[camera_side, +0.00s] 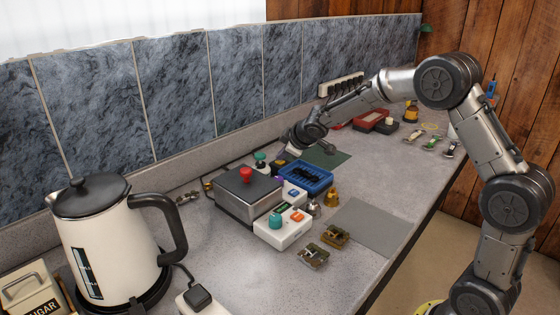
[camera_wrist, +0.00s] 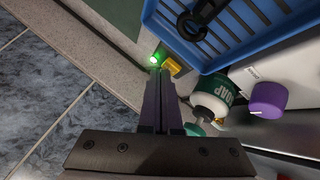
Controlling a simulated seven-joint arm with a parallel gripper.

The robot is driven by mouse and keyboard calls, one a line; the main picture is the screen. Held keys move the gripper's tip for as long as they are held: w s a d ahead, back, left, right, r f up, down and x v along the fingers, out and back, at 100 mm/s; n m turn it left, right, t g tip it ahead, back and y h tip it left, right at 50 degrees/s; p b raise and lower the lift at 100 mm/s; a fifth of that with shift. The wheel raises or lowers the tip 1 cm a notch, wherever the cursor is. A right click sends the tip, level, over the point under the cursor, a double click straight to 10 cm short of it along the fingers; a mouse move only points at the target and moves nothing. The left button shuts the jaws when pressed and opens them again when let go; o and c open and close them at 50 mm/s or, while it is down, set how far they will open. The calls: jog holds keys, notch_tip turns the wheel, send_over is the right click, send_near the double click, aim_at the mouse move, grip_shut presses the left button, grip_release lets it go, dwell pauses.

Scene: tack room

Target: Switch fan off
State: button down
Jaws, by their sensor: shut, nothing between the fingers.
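A small yellow switch (camera_wrist: 171,66) sits on a dark unit beside a lit green lamp (camera_wrist: 154,58) in the wrist view. No label shows, so I cannot tell whether it belongs to the fan. I make out no fan in either view. My gripper (camera_wrist: 160,72) is shut and empty, its dark fingertips right at the near side of the yellow switch; I cannot tell whether they touch it. In the side view my gripper (camera_side: 300,138) is low over the back of the counter, behind the blue basket. Its fingertips and the switch are not clear there.
The blue basket (camera_side: 312,180) is close to my gripper; a soap bottle (camera_wrist: 210,97) and a purple knob (camera_wrist: 268,98) lie right of my fingers. A grey box with a red knob (camera_side: 246,175), a white control box (camera_side: 284,230) and a kettle (camera_side: 110,245) stand nearer. Tiled wall runs behind.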

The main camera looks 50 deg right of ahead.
jog(key=shift+f, duration=0.1)
dwell(0.3)
jog(key=shift+r, duration=0.65)
notch_tip(320, 180, up, 6)
dwell(0.6)
